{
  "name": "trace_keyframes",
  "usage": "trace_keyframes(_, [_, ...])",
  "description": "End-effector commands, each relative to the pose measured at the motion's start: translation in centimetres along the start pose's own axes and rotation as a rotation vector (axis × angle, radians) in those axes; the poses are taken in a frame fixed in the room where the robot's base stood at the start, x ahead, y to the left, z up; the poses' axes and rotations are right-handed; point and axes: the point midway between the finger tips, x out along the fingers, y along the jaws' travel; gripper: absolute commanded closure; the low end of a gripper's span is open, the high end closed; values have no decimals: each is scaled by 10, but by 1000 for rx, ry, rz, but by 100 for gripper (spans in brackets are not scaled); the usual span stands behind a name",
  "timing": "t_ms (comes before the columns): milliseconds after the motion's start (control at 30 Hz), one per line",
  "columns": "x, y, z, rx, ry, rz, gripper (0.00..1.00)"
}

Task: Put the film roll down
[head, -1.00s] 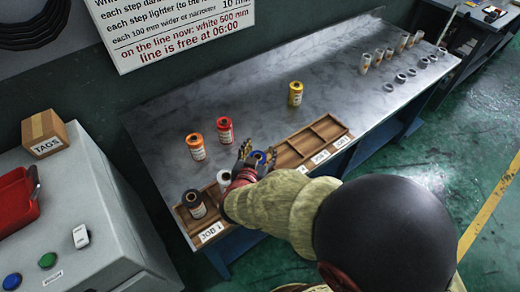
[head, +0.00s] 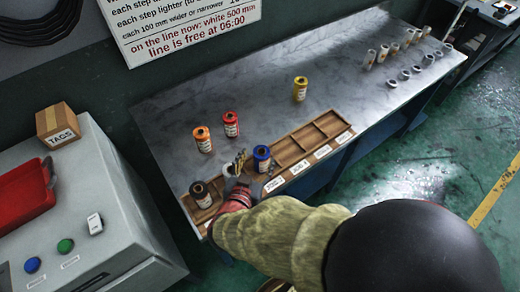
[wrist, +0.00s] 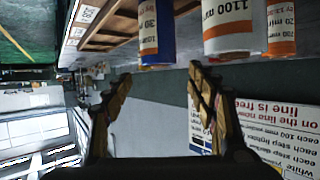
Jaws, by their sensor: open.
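The blue film roll (head: 262,160) stands upright in a compartment of the wooden tray (head: 318,132). My gripper (head: 240,165) is open and empty, just left of the blue roll and apart from it. A white roll (head: 228,170) is partly hidden behind the gripper. A dark roll (head: 201,195) stands in the tray's left end compartment. In the wrist view, which is upside down, the open fingers (wrist: 158,92) have nothing between them. The blue roll (wrist: 157,35) shows beyond them with a labelled roll (wrist: 228,28) beside it.
On the metal table (head: 265,110) behind the tray stand an orange roll (head: 202,140), a red roll (head: 231,125) and a yellow roll (head: 300,90). Several small cylinders and rings sit at the far right. A grey cabinet (head: 130,215) stands at left. Mid-table is clear.

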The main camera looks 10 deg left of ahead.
Motion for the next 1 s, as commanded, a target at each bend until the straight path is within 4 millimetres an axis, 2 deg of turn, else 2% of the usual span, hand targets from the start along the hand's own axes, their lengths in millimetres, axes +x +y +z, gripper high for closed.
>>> trace_keyframes(200, [-14, 0, 0, -1, 0, -1, 42])
trace_keyframes(467, [-13, 0, 0, 2, -2, -2, 42])
trace_keyframes(567, [-9, -2, -8, 25, -17, -22, 42])
trace_keyframes(667, [-1, -9, -28, 79, -53, -80, 42])
trace_keyframes(833, [9, -12, -87, 181, -147, -247, 42])
trace_keyframes(933, [5, -1, -120, 200, -196, -331, 42])
trace_keyframes(1000, [-2, 14, -140, 199, -228, -374, 42])
